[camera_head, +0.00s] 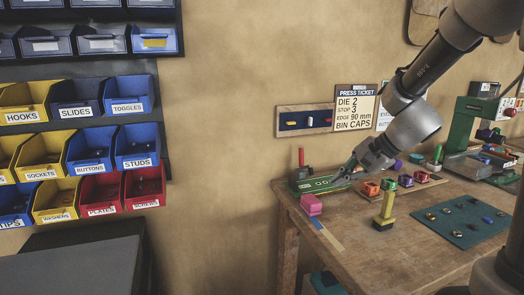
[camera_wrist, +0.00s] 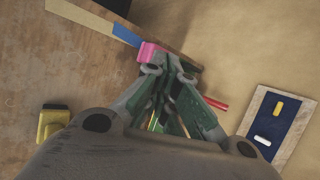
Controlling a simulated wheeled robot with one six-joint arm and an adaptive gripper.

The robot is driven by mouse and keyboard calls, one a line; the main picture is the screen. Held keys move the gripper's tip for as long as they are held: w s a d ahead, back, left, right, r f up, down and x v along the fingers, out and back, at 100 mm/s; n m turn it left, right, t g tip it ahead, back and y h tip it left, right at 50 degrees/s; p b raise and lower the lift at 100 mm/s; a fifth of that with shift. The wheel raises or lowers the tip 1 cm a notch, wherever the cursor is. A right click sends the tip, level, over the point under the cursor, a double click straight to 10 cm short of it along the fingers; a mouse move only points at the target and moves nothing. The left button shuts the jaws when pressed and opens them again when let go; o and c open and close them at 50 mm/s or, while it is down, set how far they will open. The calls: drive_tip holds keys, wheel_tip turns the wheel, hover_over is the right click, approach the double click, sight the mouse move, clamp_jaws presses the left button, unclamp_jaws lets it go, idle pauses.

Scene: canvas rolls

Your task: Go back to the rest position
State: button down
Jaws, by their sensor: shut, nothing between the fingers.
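My gripper (camera_head: 342,178) hangs over the back left part of the workbench (camera_head: 375,245), pointing down and to the left. It is shut with nothing held. In the wrist view its closed fingertips (camera_wrist: 177,68) appear near a pink block (camera_wrist: 147,52); I cannot tell whether they touch. The pink block also shows in the head view (camera_head: 311,204), at the bench's left edge. A green plate (camera_head: 312,185) lies under and beside the gripper, partly hidden by it. The wrist view shows a red rod (camera_wrist: 215,103) right of the fingers.
A yellow-handled tool (camera_head: 386,208) stands on the bench near several coloured pieces (camera_head: 405,181). A green mat (camera_head: 465,219) with small parts lies at the right. A green press (camera_head: 465,130) stands behind.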

drive_tip(key=s+d+r+n+h, duration=0.3)
drive_tip(key=s+d+n, duration=0.3)
drive_tip(key=s, duration=0.5)
drive_tip(key=s+d+r+n+h, duration=0.3)
drive_tip(key=s+d+n, duration=0.3)
drive_tip(key=s, duration=0.6)
drive_tip(key=shift+s+d+r+h, duration=0.2)
drive_tip(key=shift+d+r+h, duration=0.1)
drive_tip(key=shift+d+r, duration=0.2)
